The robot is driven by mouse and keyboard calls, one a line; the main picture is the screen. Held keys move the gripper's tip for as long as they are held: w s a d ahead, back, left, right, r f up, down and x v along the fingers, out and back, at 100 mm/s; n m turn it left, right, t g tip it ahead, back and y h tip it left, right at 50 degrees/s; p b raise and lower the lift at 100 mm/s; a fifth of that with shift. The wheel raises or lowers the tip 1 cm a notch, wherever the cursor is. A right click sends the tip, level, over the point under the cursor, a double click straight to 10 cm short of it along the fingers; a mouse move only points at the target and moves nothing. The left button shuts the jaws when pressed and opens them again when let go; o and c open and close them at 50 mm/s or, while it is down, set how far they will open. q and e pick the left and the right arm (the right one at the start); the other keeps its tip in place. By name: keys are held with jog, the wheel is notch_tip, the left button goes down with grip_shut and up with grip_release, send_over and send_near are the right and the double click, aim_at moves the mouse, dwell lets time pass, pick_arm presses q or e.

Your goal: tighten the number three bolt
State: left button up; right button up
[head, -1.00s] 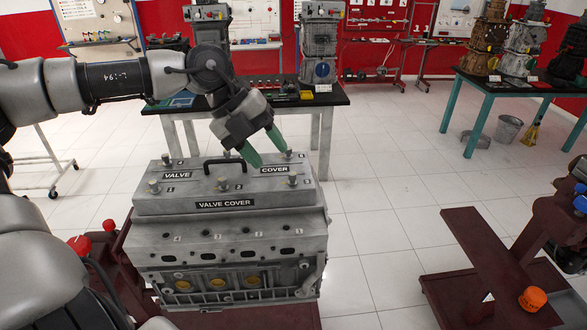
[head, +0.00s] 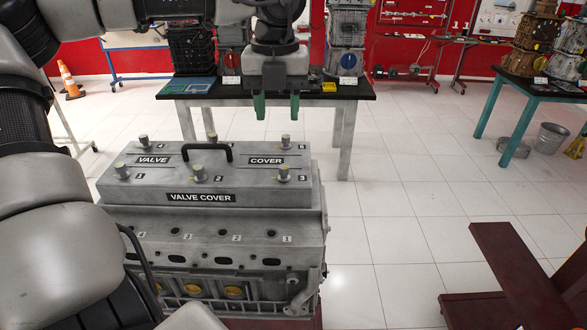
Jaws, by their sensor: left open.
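The grey valve cover (head: 238,185) sits on top of the engine block (head: 215,243). Bolts stand upright along its front and back edges beside printed numbers. The number three bolt (head: 284,173) stands at the front right corner, next to the label 3. The other front bolts are number one (head: 121,170) and number two (head: 197,172). My left gripper (head: 277,107) is open and empty, its green fingers pointing down. In the picture it shows above the back right bolt (head: 286,141), apart from the cover. My right gripper is out of view.
A black handle (head: 208,146) arches over the middle of the cover. A black-topped table (head: 350,91) with parts stands behind the engine. A dark red stand (head: 520,272) is at the lower right. The white floor between is clear.

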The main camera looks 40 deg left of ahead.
aim_at(284, 166)
pick_arm(q)
jog(key=f, duration=0.3)
jog(key=w+f+p, duration=0.1)
jog(key=f, duration=0.3)
jog(key=f+p, duration=0.1)
jog(key=f, duration=0.2)
jog(key=shift+w+f, duration=0.15)
jog(key=shift+f, duration=0.2)
jog(key=shift+f+p, duration=0.3)
jog(key=shift+f, duration=0.3)
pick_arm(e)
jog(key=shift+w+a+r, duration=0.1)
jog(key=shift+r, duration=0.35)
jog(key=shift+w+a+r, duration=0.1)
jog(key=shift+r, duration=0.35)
pick_arm(q)
grip_shut()
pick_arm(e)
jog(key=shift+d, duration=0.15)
